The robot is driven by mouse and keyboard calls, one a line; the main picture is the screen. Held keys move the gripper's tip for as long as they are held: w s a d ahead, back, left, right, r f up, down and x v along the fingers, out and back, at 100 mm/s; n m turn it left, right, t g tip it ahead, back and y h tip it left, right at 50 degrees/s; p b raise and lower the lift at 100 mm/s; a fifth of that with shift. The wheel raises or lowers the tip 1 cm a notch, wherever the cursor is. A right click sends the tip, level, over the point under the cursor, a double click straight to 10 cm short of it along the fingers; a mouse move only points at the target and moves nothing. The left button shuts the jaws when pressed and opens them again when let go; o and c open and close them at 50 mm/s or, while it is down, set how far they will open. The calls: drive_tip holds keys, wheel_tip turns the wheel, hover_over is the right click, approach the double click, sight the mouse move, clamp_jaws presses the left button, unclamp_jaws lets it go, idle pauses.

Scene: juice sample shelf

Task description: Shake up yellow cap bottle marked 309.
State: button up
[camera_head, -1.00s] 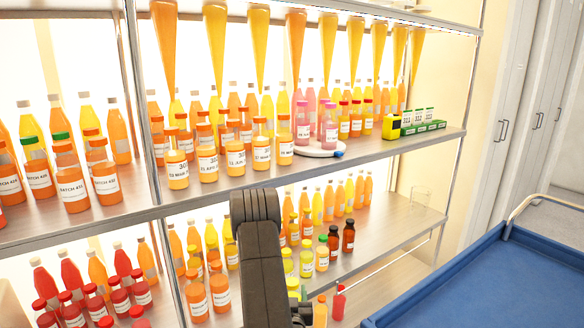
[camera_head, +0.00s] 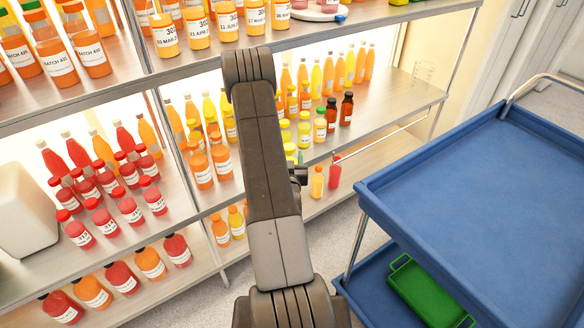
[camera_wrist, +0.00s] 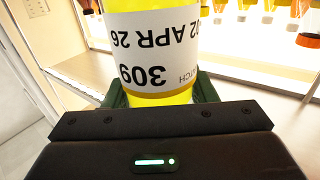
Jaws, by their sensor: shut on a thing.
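A bottle with yellow contents and a white label reading 309 and 02 APR 26 (camera_wrist: 155,48) fills the top middle of the wrist view. Its label print is upside down in that picture. My gripper (camera_wrist: 160,94) is shut on it, with a dark green finger on each side. The cap is out of the frame. In the head view my dark arm stands in front of the shelves, and the held bottle cannot be clearly made out there.
The upper shelf (camera_head: 345,32) holds several orange bottles marked 303. The shelf below (camera_head: 400,108) holds yellow, orange and dark bottles. Red bottles (camera_head: 130,212) stand lower left. A blue cart (camera_head: 470,170) with a green tray (camera_head: 425,290) on its lower deck is at right.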

drive_tip(key=w+a, duration=0.3)
drive_tip(key=w, duration=0.2)
drive_tip(key=s+d, duration=0.1)
drive_tip(key=s, duration=0.1)
drive_tip(key=s+d, duration=0.2)
drive_tip(key=s, duration=0.1)
drive_tip(key=shift+s+d+r, duration=0.2)
drive_tip(key=shift+s+d, duration=0.1)
drive_tip(key=shift+s, duration=0.05)
drive_tip(key=w+a, duration=0.5)
drive_tip(key=w, duration=0.1)
drive_tip(key=s+d, duration=0.5)
drive_tip(key=s, duration=0.1)
drive_tip(key=shift+s, duration=0.2)
drive_tip(key=shift+f, duration=0.1)
